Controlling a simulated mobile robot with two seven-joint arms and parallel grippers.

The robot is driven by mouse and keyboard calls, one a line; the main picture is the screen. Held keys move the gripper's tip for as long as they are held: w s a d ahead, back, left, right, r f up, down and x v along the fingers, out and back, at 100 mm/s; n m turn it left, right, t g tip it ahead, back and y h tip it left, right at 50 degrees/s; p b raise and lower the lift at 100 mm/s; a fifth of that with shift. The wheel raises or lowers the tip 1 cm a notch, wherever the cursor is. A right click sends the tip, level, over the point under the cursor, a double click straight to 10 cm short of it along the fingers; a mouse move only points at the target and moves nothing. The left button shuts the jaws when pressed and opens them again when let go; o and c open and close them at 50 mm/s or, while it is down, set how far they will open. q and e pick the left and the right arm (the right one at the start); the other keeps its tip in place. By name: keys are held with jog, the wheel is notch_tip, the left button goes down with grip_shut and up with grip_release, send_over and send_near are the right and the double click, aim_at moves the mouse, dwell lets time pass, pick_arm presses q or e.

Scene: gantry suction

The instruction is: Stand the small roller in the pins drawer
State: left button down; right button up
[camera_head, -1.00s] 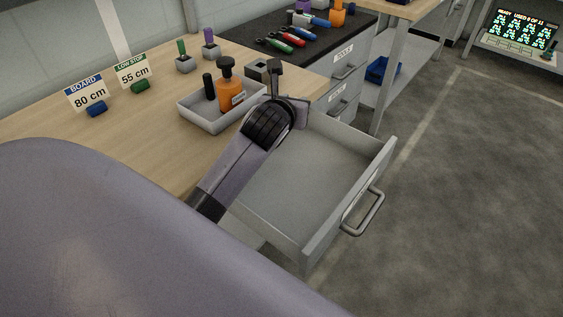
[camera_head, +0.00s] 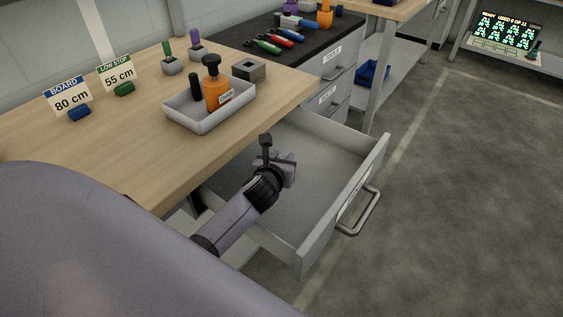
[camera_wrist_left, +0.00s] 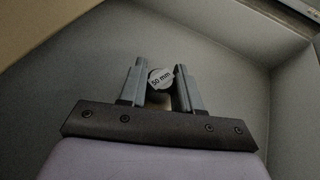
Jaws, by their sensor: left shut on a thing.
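My left gripper (camera_wrist_left: 160,88) is shut on the small roller (camera_wrist_left: 161,76). The drawer looks empty apart from the gripper. I cannot tell whether the roller touches the floor. My right gripper is out of view.
The wooden bench top (camera_head: 130,150) overhangs the drawer at left. On it stand a grey tray (camera_head: 215,118) with an orange bottle (camera_head: 217,92) and a black cylinder (camera_head: 195,87), and a grey block (camera_head: 249,69) with a hole. The drawer's handle (camera_head: 365,214) sticks out to the right.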

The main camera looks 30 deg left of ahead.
pick_arm(q)
jog(key=shift+f, duration=0.1)
jog(key=shift+f, duration=0.15)
jog(key=c, duration=0.8)
grip_release()
jog(key=shift+r, duration=0.2)
jog(key=p+v, duration=0.1)
jog(key=v, duration=1.1)
jog(key=shift+f+p, duration=0.1)
jog(key=shift+p, duration=0.3)
jog(key=shift+d, duration=0.1)
